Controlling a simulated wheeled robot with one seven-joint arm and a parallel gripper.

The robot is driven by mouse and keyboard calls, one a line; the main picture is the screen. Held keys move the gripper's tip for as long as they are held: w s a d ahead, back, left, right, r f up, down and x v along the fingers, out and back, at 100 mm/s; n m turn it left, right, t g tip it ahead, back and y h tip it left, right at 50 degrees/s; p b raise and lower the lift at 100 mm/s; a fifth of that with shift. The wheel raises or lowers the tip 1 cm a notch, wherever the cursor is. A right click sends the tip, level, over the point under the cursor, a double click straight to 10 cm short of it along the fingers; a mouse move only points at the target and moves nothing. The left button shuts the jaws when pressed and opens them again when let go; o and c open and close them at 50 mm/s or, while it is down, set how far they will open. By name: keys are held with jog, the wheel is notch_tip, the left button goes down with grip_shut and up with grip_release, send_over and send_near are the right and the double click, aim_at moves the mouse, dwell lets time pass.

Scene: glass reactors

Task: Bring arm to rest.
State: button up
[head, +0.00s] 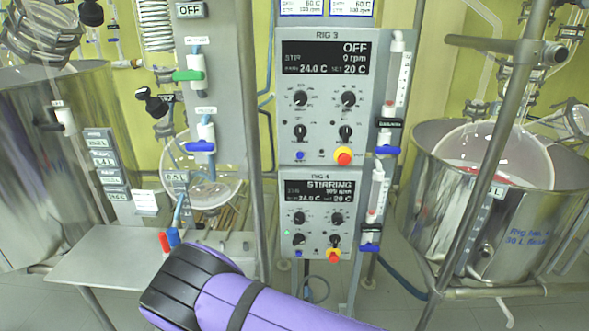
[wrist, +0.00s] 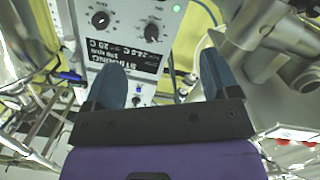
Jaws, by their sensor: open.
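My gripper (wrist: 157,88) shows in the wrist view with its two blue-grey fingers apart and nothing between them. Behind the fingers is a grey control panel with knobs and a small display, seen upside down. In the head view my purple and black arm reaches in from the bottom, in front of a metal bench.
A steel vessel (head: 440,205) with a glass bowl stands at the right behind a slanted metal post. Another steel vessel (head: 30,185) stands at the left. A metal bench (head: 120,268) is at the lower left. Valves with blue handles (head: 387,150) flank the panels.

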jog(key=w+d+r+m+g+y, duration=0.1)
jog(key=w+d+r+m+g, duration=0.15)
jog(key=r, duration=0.75)
jog(key=w+d+r+m+g, duration=0.1)
jog(key=w+r+g, duration=0.15)
jog(key=r, duration=0.65)
jog(key=w+d+r+m+g+y, duration=0.1)
jog(key=w+d+r+m+g, duration=0.15)
jog(key=r, duration=0.75)
jog(key=s+d+r+g+y, duration=0.1)
jog(key=s+d+r, duration=0.2)
jog(key=r, duration=0.2)
jog(key=s+d+r+n+g, duration=0.1)
jog(key=s+d+r, duration=0.15)
jog(key=r, duration=0.25)
jog(key=s+d+r+g+y, duration=0.1)
jog(key=s+d+r, duration=0.1)
jog(key=d+r, duration=0.3)
jog(key=s+d+r+h, duration=0.1)
jog(key=s+d+r, duration=0.2)
jog(key=s, duration=0.5)
jog(key=s+d+r+g+h, duration=0.1)
jog(key=s+d+r, duration=0.2)
jog(key=s+d, duration=0.3)
jog(key=s+d+r, duration=0.4)
jog(key=s, duration=0.7)
jog(key=shift+s+d+n+h, duration=0.3)
jog(key=shift+d+h, duration=0.1)
